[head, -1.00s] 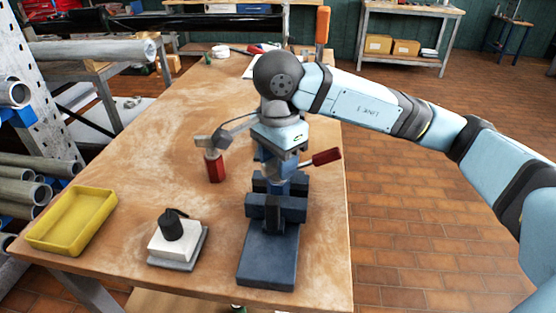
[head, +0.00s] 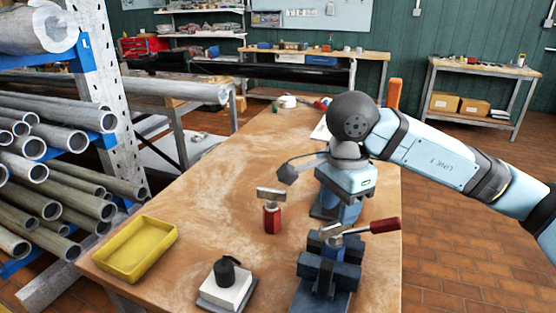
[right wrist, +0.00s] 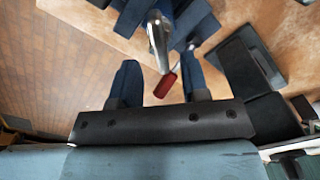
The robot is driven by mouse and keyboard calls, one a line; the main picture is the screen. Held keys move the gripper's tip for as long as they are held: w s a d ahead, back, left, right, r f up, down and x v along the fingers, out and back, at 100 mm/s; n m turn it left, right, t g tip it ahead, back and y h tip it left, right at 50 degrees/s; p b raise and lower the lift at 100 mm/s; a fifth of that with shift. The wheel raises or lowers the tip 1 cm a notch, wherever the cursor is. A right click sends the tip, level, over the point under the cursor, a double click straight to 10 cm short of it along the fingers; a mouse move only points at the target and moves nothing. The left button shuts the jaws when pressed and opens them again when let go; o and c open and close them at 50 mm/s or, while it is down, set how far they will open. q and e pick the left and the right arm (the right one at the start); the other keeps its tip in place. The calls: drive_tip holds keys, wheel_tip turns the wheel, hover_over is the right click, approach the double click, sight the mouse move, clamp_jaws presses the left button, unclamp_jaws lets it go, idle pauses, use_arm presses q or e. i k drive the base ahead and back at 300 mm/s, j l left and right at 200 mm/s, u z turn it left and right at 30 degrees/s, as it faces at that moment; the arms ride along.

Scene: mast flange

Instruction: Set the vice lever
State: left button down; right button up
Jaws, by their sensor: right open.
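The dark blue vice (head: 330,275) stands on the wooden bench near its right edge. Its lever has a bright metal part and a red handle (head: 385,225) that points right and slightly up. My right gripper (head: 342,212) is open and empty, just above and behind the lever. In the right wrist view the open fingers (right wrist: 160,75) point towards the vice, with the red handle (right wrist: 166,84) and the metal part (right wrist: 158,40) showing between and beyond them. I see no contact with the lever. The vice's rear part is hidden behind the gripper. My left gripper is out of view.
A red-handled tool with a metal head (head: 271,218) stands left of the vice. A white block with a black knob (head: 228,290) and a yellow tray (head: 137,250) are further left. A pipe rack (head: 60,170) borders the bench. The bench between is clear.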

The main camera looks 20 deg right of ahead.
sight(391, 224)
drive_tip(key=k, duration=1)
